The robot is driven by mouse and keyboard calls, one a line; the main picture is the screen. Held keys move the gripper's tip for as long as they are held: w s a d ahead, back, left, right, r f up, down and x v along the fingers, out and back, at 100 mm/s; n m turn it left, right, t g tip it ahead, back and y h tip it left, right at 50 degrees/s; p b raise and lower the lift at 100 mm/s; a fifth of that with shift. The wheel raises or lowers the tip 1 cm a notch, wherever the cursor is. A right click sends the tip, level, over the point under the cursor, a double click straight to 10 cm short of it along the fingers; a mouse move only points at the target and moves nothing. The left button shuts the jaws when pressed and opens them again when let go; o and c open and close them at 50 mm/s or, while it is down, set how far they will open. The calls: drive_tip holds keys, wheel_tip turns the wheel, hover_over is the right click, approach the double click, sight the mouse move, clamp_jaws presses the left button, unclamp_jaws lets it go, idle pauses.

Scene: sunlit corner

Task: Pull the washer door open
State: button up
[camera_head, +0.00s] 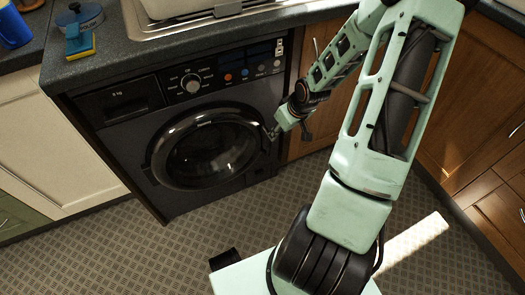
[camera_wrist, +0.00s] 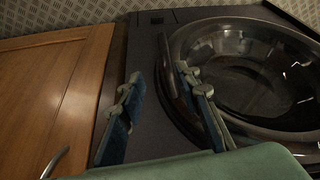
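The dark grey washer (camera_head: 120,155) stands under the counter, its round door (camera_head: 208,150) with a glossy dark rim and glass looking closed. In the wrist view, the door (camera_wrist: 245,75) fills the upper right, and a dark curved handle piece (camera_wrist: 168,88) shows at its near edge. My gripper (camera_head: 272,132) is at the door's right edge in the head view. In the wrist view, my gripper (camera_wrist: 160,74) is open, one finger over the washer's front panel and the other over the door rim, with the handle piece between them. I cannot tell whether either finger touches it.
Wooden cabinets (camera_head: 322,120) stand right of the washer, and a cream cabinet (camera_head: 50,150) stands left. The patterned floor (camera_head: 180,240) before the washer is clear.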

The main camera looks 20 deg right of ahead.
sight(269, 143)
drive_tip(key=b+x, duration=0.1)
drive_tip(key=x, duration=0.2)
drive_tip(key=b+x, duration=0.2)
drive_tip(key=x, duration=0.2)
drive_tip(key=a+b+x, duration=0.1)
drive_tip(key=x, duration=0.3)
drive_tip(key=shift+w+b, duration=0.1)
drive_tip(key=shift+b, duration=0.25)
drive_tip(key=shift+c, duration=0.2)
clamp_jaws()
